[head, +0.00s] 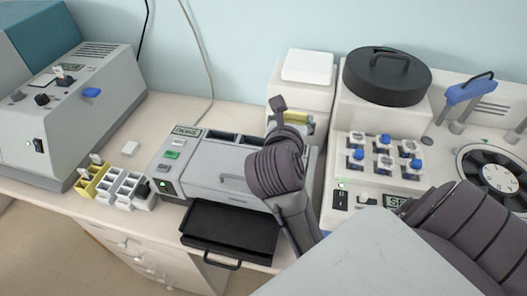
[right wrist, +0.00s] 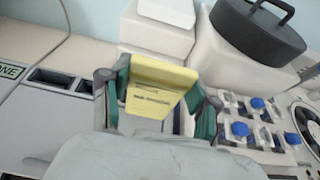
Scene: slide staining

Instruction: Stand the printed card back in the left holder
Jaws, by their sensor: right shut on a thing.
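The printed card (right wrist: 152,101) is yellow with dark lines of print on its face. In the right wrist view it sits between the green-padded fingers of my right gripper (right wrist: 158,90), which is shut on it. I cannot make out the left holder for certain. My left gripper is not in view.
The grey machine (head: 228,172) has a black tray (head: 230,230) out in front. Small yellow (head: 90,182) and white (head: 114,186) racks stand left of it. A station with blue-topped pieces (head: 385,158) and a black lid (head: 387,75) are at right. Clear counter shows behind the racks.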

